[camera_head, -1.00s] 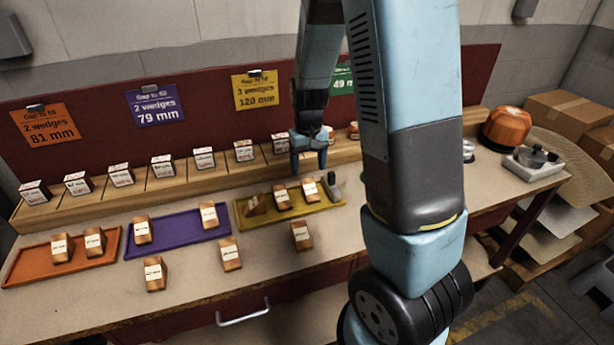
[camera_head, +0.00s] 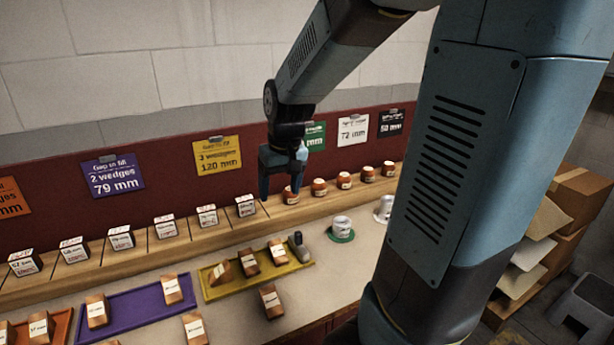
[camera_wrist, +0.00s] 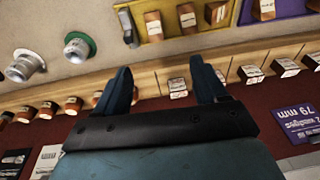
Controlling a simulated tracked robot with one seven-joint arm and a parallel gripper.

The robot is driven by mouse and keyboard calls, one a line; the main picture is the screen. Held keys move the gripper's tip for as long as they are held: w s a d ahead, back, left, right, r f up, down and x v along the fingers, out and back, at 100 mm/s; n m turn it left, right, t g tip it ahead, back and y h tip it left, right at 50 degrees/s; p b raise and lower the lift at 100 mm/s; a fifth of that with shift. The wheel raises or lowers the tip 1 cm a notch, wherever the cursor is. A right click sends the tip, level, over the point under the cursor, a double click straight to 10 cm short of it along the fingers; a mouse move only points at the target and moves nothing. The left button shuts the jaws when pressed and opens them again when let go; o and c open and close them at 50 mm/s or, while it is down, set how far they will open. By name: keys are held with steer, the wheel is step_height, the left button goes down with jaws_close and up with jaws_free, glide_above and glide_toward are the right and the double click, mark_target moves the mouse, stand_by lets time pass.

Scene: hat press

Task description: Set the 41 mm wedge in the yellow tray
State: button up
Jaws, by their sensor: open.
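The yellow tray (camera_head: 234,286) is on the bench and also shows in the wrist view (camera_wrist: 180,37). In it stand a left wedge (camera_head: 220,271), a middle wedge (camera_head: 249,262) and a right wedge (camera_head: 278,252), all wooden with white labels. A grey rounded object (camera_head: 298,247) is at its right end. The labels are too small to read, so I cannot tell which wedge is 41 mm. My gripper (camera_head: 281,188) is open and empty, raised behind the tray near the back shelf. Its two fingers (camera_wrist: 161,70) are apart in the wrist view.
A loose wedge (camera_head: 271,301) lies in front of the yellow tray, another (camera_head: 195,328) further left. The purple tray (camera_head: 135,306) holds two wedges. Labelled blocks (camera_head: 165,227) and orange-brown jars (camera_head: 319,187) line the back shelf (camera_head: 190,237).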

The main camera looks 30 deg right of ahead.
steer(key=s+r+t, duration=0.3)
steer(key=s+r, duration=0.7)
steer(key=s, duration=0.5)
steer(key=shift+a+t+h, duration=0.25)
steer(key=shift+t+h, duration=0.05)
steer(key=shift+h, duration=0.1)
steer(key=shift+r, duration=0.1)
